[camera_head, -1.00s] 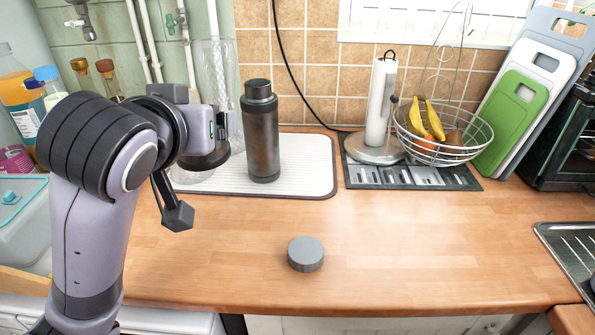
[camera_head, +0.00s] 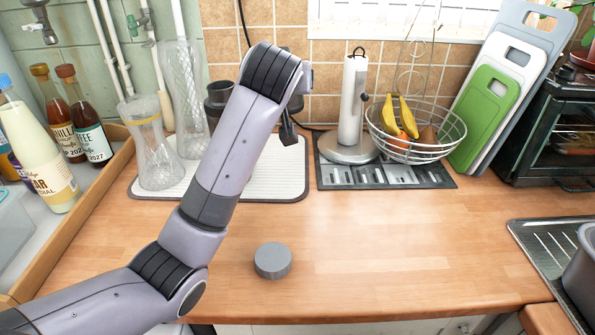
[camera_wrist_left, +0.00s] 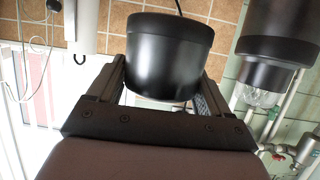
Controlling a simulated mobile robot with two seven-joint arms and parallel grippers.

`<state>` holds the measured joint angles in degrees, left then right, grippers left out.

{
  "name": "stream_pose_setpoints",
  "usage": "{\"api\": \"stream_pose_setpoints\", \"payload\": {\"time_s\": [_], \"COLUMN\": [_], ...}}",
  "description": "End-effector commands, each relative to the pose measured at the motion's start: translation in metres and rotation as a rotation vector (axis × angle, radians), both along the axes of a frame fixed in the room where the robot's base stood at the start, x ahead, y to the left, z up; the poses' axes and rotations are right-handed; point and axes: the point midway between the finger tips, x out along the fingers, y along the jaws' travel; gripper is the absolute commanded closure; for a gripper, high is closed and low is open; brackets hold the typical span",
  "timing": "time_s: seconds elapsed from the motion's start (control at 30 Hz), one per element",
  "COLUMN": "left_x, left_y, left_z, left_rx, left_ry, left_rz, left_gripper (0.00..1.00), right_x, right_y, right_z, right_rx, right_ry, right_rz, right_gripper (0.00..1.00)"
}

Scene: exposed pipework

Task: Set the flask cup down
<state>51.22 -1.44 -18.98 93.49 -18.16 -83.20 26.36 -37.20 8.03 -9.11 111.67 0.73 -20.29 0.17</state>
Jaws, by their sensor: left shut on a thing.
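The flask cup (camera_wrist_left: 170,58) is a smooth black round cup in the left wrist view. My left gripper (camera_wrist_left: 163,80) is shut on it, with one finger on each side. A larger dark cylinder (camera_wrist_left: 275,45) with a narrower black end, which looks like the flask, is apart from the cup at the upper right of that view. My right gripper is not in view.
A grey disc (camera_head: 272,261) lies on the wooden counter (camera_head: 390,245), with clear room to its right. Glass vases (camera_head: 157,150) stand on the white mat (camera_head: 275,178). A paper towel holder (camera_head: 350,115) and wire fruit basket (camera_head: 440,140) are behind right.

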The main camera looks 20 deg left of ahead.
Motion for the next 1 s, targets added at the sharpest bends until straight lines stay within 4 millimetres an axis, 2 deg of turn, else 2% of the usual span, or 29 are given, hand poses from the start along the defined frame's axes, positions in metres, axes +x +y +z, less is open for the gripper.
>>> {"api": "stream_pose_setpoints", "payload": {"time_s": [0.03,0.1,0.4,0.5,0.77,1.0], "left_x": [-0.001,-0.001,-0.001,-0.001,-0.001,-0.001], "left_y": [0.001,0.001,0.0,0.0,0.0,0.0], "left_z": [-0.016,-0.035,-0.112,-0.129,-0.149,-0.181], "left_rx": [0.003,0.004,0.004,0.002,0.002,0.002], "left_ry": [0.008,0.009,0.006,0.004,0.004,0.003], "left_rz": [0.0,0.001,-0.001,-0.001,-0.001,-0.002], "left_gripper": [0.56,0.56,0.56,0.56,0.56,0.56], "right_x": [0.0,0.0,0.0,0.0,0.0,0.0], "right_y": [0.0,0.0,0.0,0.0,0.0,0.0], "right_z": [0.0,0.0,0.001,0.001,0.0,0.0], "right_rx": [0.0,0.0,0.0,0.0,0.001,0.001], "right_ry": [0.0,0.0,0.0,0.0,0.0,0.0], "right_rz": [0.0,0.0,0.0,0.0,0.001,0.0], "right_gripper": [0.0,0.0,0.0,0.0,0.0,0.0]}}
